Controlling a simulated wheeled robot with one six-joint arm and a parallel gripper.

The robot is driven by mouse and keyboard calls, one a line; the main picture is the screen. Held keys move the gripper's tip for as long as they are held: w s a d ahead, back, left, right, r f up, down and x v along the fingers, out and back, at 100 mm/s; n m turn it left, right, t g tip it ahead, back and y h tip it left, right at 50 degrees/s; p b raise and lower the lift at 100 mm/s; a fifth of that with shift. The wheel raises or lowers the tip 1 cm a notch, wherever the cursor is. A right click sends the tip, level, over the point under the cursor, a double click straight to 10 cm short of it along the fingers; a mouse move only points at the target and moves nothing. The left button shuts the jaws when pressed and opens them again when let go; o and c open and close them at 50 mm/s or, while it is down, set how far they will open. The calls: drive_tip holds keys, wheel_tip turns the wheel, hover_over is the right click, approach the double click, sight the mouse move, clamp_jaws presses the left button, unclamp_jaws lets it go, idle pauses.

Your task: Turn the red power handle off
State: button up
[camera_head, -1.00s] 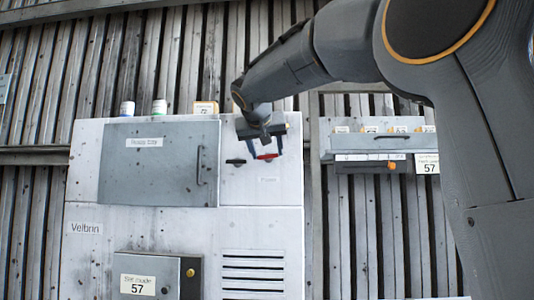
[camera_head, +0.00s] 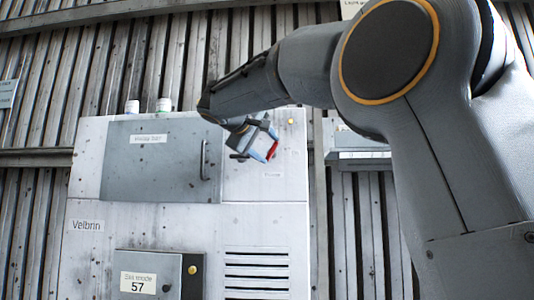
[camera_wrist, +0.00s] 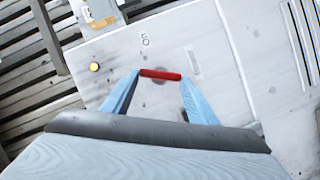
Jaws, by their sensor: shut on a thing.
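The red power handle (camera_wrist: 160,74) is on the white panel (camera_wrist: 225,75) of the blower housing. In the wrist view it lies between the blue fingertips of my gripper (camera_wrist: 160,82), which touch its two ends.
A grey door (camera_head: 150,165) with a vertical pull is left of my gripper. A yellow button (camera_wrist: 95,66) is on the panel near the handle. A box marked 57 (camera_head: 150,265) and vent slots (camera_head: 256,270) are below. A shelf (camera_head: 360,150) stands at the right, partly behind my arm.

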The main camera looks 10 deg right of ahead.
drive_tip(key=n+h+b, duration=0.1)
drive_tip(key=n+b, duration=0.1)
drive_tip(key=f+n+t+b, duration=0.1)
drive_tip(key=n, duration=0.2)
drive_tip(key=shift+a+h+b, duration=0.15)
drive_tip(key=shift+h+b, duration=0.2)
drive_tip(key=shift+h, duration=0.05)
idle(0.4)
drive_tip(key=o, duration=1)
drive_tip(key=shift+o, duration=0.2)
drive_tip(key=b+v, duration=0.2)
drive_tip(key=v, duration=0.5)
drive_tip(key=shift+s+a, duration=0.25)
drive_tip(key=shift+s, duration=0.05)
drive_tip(key=shift+f, duration=0.2)
